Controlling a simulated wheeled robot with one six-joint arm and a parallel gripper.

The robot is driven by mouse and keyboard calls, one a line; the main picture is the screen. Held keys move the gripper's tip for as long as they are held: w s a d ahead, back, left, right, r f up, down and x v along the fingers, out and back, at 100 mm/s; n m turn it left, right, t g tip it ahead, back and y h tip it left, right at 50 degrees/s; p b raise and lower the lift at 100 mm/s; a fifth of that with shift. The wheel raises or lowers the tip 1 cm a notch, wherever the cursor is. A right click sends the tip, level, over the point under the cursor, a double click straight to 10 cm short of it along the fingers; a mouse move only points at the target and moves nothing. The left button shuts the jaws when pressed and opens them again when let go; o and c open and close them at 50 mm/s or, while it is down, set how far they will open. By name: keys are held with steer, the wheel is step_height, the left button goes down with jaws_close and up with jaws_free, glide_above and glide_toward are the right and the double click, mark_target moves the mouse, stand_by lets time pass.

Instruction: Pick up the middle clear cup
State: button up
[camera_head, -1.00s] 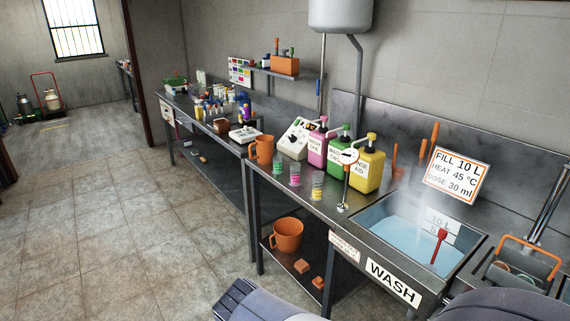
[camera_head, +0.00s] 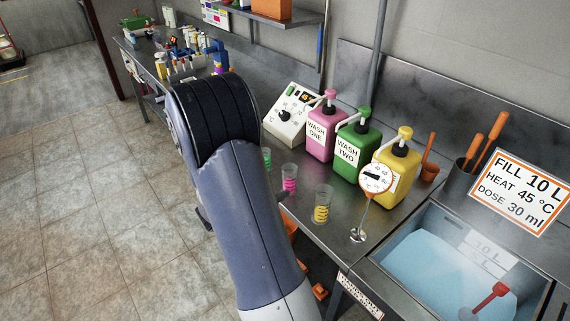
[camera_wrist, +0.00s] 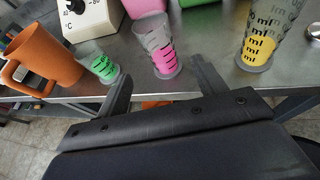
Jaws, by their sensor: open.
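In the head view my arm hides most of the gripper.
An orange jug (camera_wrist: 45,58) stands left of the cups. Pink (camera_head: 325,130), green (camera_head: 357,147) and yellow (camera_head: 396,172) pump bottles stand behind them. A round dial gauge (camera_head: 376,178) and a sink of water (camera_head: 430,265) are to the right.

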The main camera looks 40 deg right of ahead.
mark_target(285, 182)
steer(key=p+x, duration=0.1)
steer(key=x, duration=0.5)
steer(key=shift+d, duration=0.2)
steer(key=p+x, duration=0.1)
steer(key=x, duration=0.3)
steer(key=shift+f, duration=0.25)
steer(key=c, duration=1)
steer(key=shift+c, duration=0.4)
steer(key=shift+r, duration=0.15)
